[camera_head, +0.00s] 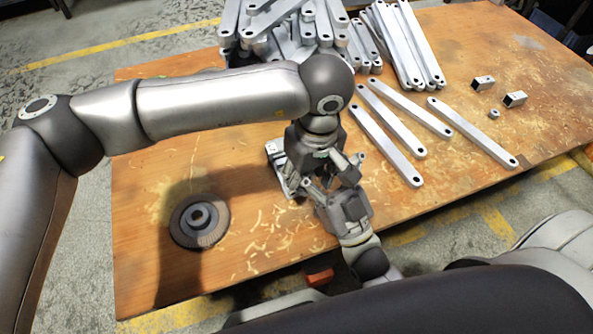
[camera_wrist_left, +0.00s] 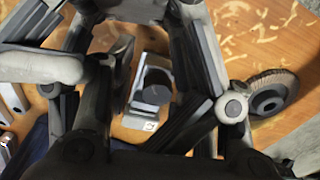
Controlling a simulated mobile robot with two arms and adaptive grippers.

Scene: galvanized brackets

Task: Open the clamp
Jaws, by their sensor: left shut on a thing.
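The clamp (camera_head: 280,168) is a silvery metal piece near the middle of the table, partly hidden behind my left gripper. My left gripper (camera_head: 325,168) reaches down over the clamp's right side and is shut on a part of it. The held part is hidden by the fingers in the head view. In the left wrist view, a grey and black block (camera_wrist_left: 150,95) shows between the finger links. My right gripper (camera_head: 318,188) comes up from below, close beside the left gripper and the clamp. Its fingertips overlap with the left gripper, so its opening cannot be made out.
A dark round disc (camera_head: 199,222) lies on the wooden table (camera_head: 145,270) at left. Several long metal bars (camera_head: 398,120) lie to the right, with a pile (camera_head: 290,30) behind. Two small blocks (camera_head: 515,99) sit at far right. An orange item (camera_head: 319,277) is at the front edge.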

